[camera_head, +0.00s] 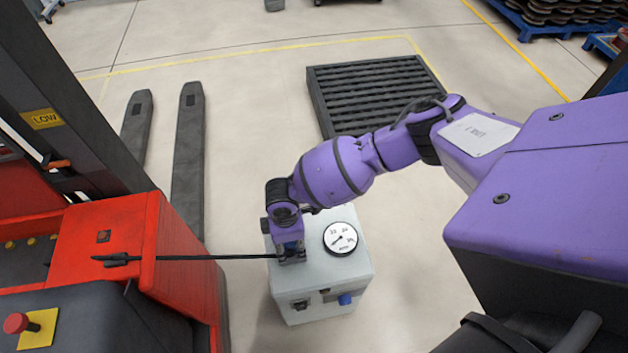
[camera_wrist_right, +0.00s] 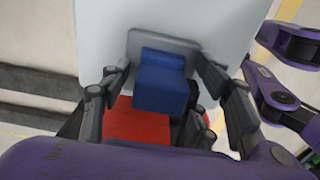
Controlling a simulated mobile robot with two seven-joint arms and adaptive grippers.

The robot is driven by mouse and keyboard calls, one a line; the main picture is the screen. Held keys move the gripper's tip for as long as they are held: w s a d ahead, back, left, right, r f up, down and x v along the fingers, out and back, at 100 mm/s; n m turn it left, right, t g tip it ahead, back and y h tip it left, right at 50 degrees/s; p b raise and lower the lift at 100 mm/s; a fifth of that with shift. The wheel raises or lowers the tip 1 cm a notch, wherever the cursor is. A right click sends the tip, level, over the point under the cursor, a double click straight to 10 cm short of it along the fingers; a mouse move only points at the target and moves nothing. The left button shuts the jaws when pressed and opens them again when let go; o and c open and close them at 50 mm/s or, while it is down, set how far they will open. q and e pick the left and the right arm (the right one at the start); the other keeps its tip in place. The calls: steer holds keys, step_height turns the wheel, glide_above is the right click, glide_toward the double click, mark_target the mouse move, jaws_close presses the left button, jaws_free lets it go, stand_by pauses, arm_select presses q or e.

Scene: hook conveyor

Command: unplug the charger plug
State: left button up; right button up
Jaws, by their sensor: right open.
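The charger is a light grey box (camera_head: 315,277) on the floor, with a round dial on its top. The blue charger plug (camera_wrist_right: 162,88) sits in a grey socket (camera_wrist_right: 165,45) in the right wrist view. In the head view, my right gripper (camera_head: 291,254) points down at the top left of the box and mostly hides the plug. In the wrist view, the fingers of the right gripper (camera_wrist_right: 163,72) are open, one on each side of the plug, with gaps visible. A black cable (camera_head: 215,257) runs from the gripper's spot to the red truck. My left gripper is out of view.
The red pallet truck (camera_head: 105,240) stands at the left with its dark forks (camera_head: 187,150) pointing away. A blue knob (camera_head: 345,299) is on the box's front. A dark slatted pallet (camera_head: 370,90) lies behind. The floor right of the box is clear.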

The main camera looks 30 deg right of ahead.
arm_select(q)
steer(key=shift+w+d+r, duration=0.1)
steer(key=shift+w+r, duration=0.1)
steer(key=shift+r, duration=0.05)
arm_select(e)
steer(key=shift+w+r, duration=0.1)
jaws_close()
stand_by(0.4)
steer(key=shift+w+r, duration=0.1)
steer(key=shift+r+p, duration=0.5)
steer(key=shift+r, duration=0.25)
steer(key=shift+r+p, duration=1.05)
steer(key=shift+r, duration=1.15)
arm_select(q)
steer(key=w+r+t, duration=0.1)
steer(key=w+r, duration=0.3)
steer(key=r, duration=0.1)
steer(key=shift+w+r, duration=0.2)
